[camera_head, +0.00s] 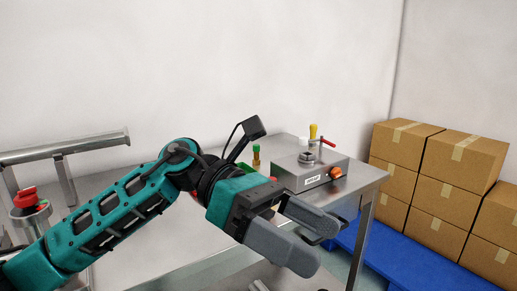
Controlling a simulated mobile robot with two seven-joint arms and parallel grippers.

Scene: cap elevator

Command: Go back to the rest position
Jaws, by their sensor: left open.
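My left gripper (318,240) shows in the head view with its teal arm reaching in from the left. It is open and empty, with its two grey fingers apart. It hangs in front of the metal table (130,210), near the table's front right part. A grey metal box device (310,172) with an orange knob, a red handle and a yellow-topped part stands on the table, behind and above the gripper in the picture. The gripper is not holding it. My right gripper is not in view.
A small green-topped brass item (256,156) stands left of the device. A red button post (28,205) and a metal rail (70,147) are at the left. Cardboard boxes (458,160) are stacked on a blue pallet (400,262) at the right. The wall behind is bare.

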